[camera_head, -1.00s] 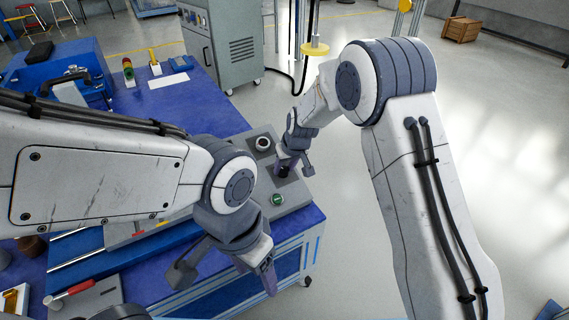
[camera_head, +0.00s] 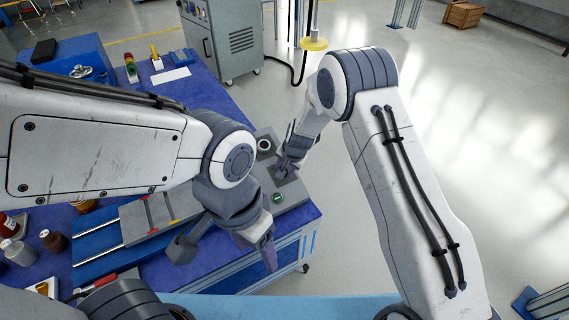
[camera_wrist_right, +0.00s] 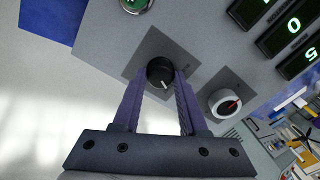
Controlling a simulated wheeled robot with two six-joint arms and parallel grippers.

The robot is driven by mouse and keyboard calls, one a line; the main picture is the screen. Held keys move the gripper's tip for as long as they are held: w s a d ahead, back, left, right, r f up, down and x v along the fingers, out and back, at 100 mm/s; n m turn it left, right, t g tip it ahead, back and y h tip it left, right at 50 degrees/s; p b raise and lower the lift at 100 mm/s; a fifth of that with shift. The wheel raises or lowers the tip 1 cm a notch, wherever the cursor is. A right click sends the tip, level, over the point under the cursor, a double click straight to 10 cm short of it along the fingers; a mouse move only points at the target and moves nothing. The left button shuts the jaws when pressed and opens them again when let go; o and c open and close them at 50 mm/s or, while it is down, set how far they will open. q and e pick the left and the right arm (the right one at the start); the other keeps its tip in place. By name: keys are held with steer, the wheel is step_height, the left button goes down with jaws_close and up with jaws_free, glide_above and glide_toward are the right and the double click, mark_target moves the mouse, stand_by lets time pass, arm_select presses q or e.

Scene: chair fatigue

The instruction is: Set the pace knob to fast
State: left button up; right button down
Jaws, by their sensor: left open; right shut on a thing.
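A grey control box (camera_head: 292,194) stands at the bench's right corner in the head view. My right gripper (camera_head: 284,172) reaches down onto it. In the right wrist view my right gripper (camera_wrist_right: 162,88) is shut on a black knob (camera_wrist_right: 160,70), with one finger on each side. The knob's white pointer mark faces toward the gripper's palm. Labels around the black knob are too small to read. My left gripper (camera_head: 226,252) is open and empty above the bench's front edge.
A green button (camera_wrist_right: 134,4) and lit green number displays (camera_wrist_right: 294,26) are on the same panel. Bottles (camera_head: 52,240) and a rail fixture (camera_head: 150,215) stand on the blue bench (camera_head: 200,95). A grey cabinet (camera_head: 226,42) stands behind.

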steer(key=shift+m+p, duration=0.55)
steer(key=shift+m, duration=0.45)
steer(key=shift+d, duration=0.1)
steer(key=shift+c, duration=2.2)
jaws_free()
steer(key=p+v, duration=0.2)
steer(key=v, duration=0.8)
steer(key=shift+r+p, duration=0.2)
steer(key=shift+p, duration=0.15)
steer(key=shift+s, duration=0.1)
